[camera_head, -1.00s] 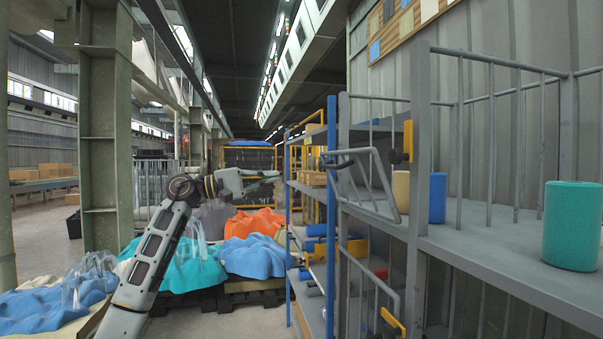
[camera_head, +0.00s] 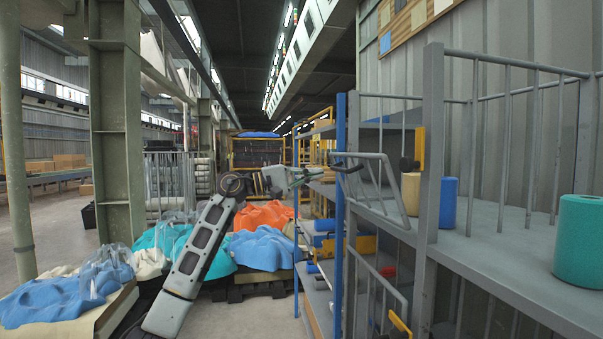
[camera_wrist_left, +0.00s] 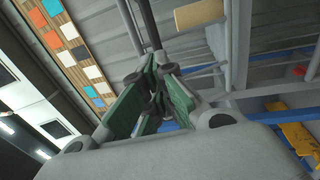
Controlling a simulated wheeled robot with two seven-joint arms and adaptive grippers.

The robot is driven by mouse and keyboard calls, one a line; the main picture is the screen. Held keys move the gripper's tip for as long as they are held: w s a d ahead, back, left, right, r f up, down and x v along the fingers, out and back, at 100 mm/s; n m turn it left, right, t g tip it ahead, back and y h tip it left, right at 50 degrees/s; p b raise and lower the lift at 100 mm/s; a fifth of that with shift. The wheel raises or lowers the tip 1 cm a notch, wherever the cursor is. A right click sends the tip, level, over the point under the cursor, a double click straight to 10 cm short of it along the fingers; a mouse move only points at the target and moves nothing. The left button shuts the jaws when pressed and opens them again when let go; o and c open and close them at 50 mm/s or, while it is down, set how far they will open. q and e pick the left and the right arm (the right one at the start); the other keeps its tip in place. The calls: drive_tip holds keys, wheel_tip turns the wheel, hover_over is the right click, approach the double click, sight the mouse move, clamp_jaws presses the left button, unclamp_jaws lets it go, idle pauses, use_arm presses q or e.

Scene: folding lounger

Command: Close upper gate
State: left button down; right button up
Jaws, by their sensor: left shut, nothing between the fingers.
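The upper gate (camera_head: 384,157) is a grey barred frame on the upper shelf of the rack at right. It stands swung out at an angle from the shelf front, with a dark handle (camera_head: 347,168) at its left end. A yellow latch piece (camera_head: 419,148) with a black knob sits on the grey post to its right. My left gripper (camera_head: 314,176) is shut and empty, just left of the handle; contact cannot be told. Its green fingers (camera_wrist_left: 153,90) fill the middle of the left wrist view, with grey bars beyond. My right gripper is not in view.
A lower gate (camera_head: 376,286) hangs below. Blue (camera_head: 448,203) and teal (camera_head: 580,242) cylinders stand on the upper shelf (camera_head: 500,260). A blue post (camera_head: 339,240) stands at the gate's left. Cloth-covered pallets (camera_head: 262,250) lie left of the rack.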

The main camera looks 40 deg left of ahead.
sight(335, 169)
use_arm(q)
drive_tip(key=p+x, duration=0.1)
drive_tip(key=x, duration=0.1)
drive_tip(key=shift+w+d+r, duration=0.2)
drive_tip(key=shift+w+d, duration=0.05)
drive_tip(key=shift+w, duration=0.05)
drive_tip(key=shift+w+d, duration=0.3)
drive_tip(key=shift+w, duration=0.1)
drive_tip(key=shift+w+d+p, duration=0.15)
drive_tip(key=shift+w+p, duration=0.05)
drive_tip(key=shift+p, duration=0.1)
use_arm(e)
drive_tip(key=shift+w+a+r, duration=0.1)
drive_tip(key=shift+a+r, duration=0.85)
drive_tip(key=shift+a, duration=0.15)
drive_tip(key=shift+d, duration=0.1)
